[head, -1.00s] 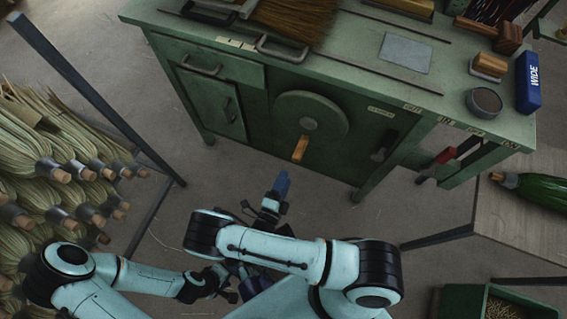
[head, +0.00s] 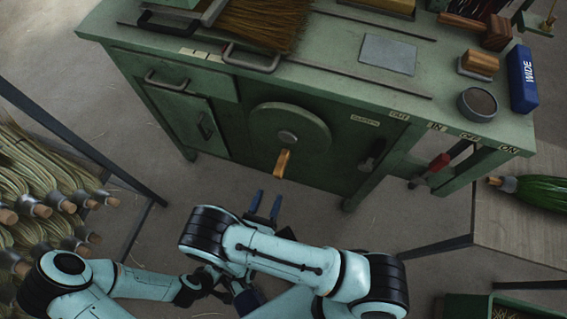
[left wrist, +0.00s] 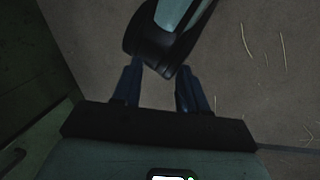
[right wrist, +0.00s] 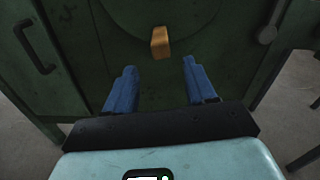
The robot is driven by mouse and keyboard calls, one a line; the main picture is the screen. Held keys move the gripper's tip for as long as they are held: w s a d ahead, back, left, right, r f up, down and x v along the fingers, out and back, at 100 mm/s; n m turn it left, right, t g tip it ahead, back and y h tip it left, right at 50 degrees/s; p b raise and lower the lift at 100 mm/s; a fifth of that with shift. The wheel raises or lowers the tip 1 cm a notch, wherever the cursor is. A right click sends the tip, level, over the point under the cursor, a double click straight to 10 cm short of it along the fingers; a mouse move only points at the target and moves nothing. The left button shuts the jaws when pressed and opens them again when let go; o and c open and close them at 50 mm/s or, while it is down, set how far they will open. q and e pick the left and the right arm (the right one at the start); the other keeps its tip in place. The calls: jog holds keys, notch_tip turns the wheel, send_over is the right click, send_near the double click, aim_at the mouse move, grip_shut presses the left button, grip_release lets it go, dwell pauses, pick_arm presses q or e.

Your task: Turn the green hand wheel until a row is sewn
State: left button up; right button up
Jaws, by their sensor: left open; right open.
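The green hand wheel (head: 262,130) is a round disc on the front of the green cabinet, with a wooden handle (head: 282,164) pointing down at its lower edge. My right gripper (head: 265,206) is open and empty, its blue fingers pointing at the cabinet just short of the handle. In the right wrist view the handle (right wrist: 160,43) lies beyond and between the fingertips, apart from them. My left gripper (left wrist: 158,86) is open; in its own view a part of my other arm shows beyond its fingers over the floor. In the head view it is mostly hidden low down.
The cabinet top (head: 330,75) holds a straw broom head (head: 262,22), a grey plate (head: 388,54), a round tin (head: 477,104) and a blue WIDE box (head: 522,80).

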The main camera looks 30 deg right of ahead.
send_near(287, 150)
jog(key=w+d, duration=0.1)
jog(key=w+d+f, duration=0.1)
jog(key=w+d, duration=0.1)
jog(key=shift+w+d+f+b, duration=0.15)
jog(key=shift+w+d+b, duration=0.05)
jog(key=shift+b, duration=0.15)
grip_shut()
